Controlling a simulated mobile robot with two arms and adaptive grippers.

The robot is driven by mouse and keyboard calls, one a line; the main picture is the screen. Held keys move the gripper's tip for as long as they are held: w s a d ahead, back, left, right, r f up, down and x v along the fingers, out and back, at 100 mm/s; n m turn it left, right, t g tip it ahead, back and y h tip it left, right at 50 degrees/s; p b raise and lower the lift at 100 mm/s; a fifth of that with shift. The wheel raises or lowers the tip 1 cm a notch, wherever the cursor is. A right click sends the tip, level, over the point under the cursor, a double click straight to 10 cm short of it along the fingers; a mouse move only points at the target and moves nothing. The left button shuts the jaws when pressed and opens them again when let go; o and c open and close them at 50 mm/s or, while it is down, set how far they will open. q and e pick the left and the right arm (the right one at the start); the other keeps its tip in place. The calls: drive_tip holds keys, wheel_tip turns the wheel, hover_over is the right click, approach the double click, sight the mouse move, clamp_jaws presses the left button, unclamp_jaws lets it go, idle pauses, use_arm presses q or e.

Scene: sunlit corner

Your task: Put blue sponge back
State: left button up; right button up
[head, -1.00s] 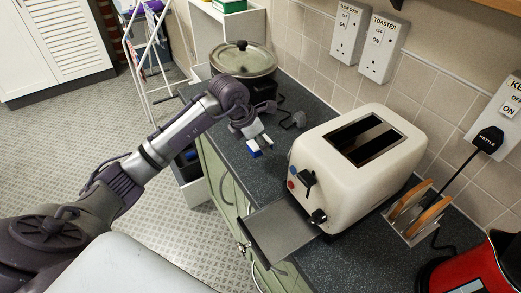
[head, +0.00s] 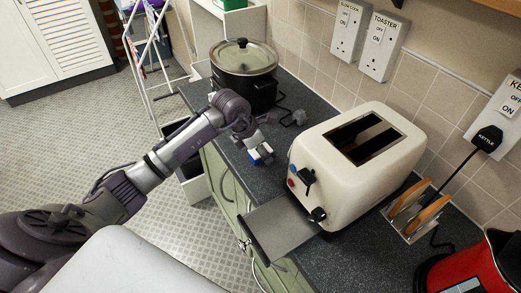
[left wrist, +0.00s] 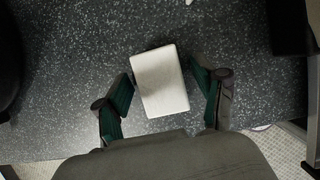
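The blue sponge (head: 260,157) has a pale top face and lies at the counter's front edge, left of the toaster. In the left wrist view its pale face (left wrist: 160,80) fills the space between the two fingers. My left gripper (head: 256,142) is just over the sponge. In the left wrist view my left gripper (left wrist: 164,82) has its fingers apart, one on each side of the sponge, with a gap showing at the right finger. The left finger is close to the sponge's edge; I cannot tell whether it touches. My right gripper is not in view.
A cream toaster (head: 358,150) with its crumb tray (head: 280,228) pulled out stands right of the sponge. A black slow cooker (head: 243,75) is behind. A toast rack (head: 416,212) and red kettle (head: 475,268) are at the right. Dark counter between cooker and toaster is mostly bare.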

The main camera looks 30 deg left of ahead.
use_arm(q)
drive_tip(key=shift+r, duration=0.25)
drive_tip(key=b+v, duration=0.2)
drive_tip(key=v, duration=0.9)
drive_tip(key=shift+r, duration=0.4)
drive_tip(key=shift+s+f, duration=0.15)
drive_tip(key=shift+s, duration=0.1)
